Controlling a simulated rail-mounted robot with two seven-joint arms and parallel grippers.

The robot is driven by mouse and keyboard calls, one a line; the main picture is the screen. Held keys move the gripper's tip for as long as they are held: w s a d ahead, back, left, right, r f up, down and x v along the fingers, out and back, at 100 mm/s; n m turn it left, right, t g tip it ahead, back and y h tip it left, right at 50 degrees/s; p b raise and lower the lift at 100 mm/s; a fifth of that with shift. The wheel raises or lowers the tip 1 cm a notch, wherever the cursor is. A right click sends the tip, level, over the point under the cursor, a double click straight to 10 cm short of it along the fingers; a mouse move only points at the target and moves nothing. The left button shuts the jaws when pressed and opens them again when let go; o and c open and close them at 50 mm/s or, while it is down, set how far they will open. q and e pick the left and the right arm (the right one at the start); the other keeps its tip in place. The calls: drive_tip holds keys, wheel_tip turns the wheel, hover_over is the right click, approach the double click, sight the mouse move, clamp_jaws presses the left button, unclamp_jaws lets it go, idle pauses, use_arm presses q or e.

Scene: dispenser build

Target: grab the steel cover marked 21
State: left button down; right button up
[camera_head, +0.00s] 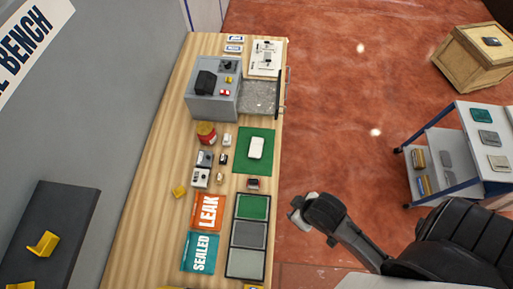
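No marking 21 can be read in this view. Flat plates lie on the white cart (467,121) at the right: a teal plate (481,116), a grey plate (489,138) and another grey plate (498,162). Which of them, if any, is the steel cover marked 21 I cannot tell. My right gripper (296,215) is over the red floor, just right of the bench's edge and well left of the cart. My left gripper is out of view.
The wooden bench (149,180) holds a grey machine (213,104), a white part on a green mat (243,170), LEAK (207,212) and SEALED (201,254) mats, and a three-part tray (265,236). A wooden crate (465,65) stands behind the cart. Floor between bench and cart is clear.

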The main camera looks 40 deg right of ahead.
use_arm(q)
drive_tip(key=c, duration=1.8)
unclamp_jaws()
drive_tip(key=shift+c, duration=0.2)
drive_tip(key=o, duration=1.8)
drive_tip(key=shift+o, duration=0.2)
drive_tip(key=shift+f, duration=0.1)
